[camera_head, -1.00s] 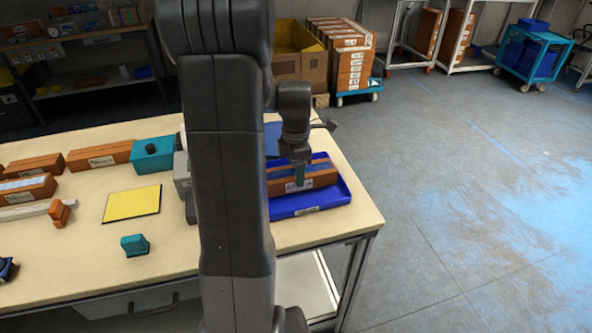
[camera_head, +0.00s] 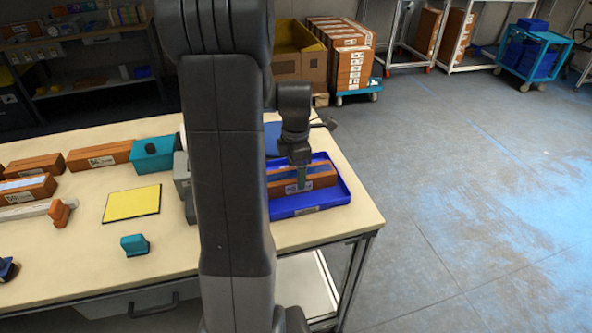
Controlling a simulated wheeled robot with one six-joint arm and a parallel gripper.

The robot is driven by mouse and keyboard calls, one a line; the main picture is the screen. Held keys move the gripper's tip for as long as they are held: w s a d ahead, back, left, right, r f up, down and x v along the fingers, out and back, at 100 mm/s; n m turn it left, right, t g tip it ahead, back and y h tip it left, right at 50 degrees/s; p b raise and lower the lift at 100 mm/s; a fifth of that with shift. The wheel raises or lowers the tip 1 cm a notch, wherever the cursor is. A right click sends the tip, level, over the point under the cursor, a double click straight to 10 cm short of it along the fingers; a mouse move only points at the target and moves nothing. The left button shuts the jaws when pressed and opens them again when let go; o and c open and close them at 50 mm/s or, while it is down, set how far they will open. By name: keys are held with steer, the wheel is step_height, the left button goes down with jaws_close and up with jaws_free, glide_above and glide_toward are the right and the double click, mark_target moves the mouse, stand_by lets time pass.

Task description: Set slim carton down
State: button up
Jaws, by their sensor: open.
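My gripper (camera_head: 301,184) is directly over the carton, pointing down, with a fingertip showing in front of the carton's near side. It is open, with the carton still between or beside its fingers; the far finger is hidden. My arm hides the left part of the tray and carton.
The pale table (camera_head: 85,250) carries a yellow mat (camera_head: 132,204), a teal block (camera_head: 135,245), a teal box (camera_head: 153,154) and several brown cartons (camera_head: 100,156) on the left. Open floor (camera_head: 460,220) lies to the right.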

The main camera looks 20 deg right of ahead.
step_height(320, 180, up, 11)
steer(key=shift+r, duration=0.15)
stand_by(0.4)
step_height(320, 180, down, 12)
steer(key=shift+r, duration=1.65)
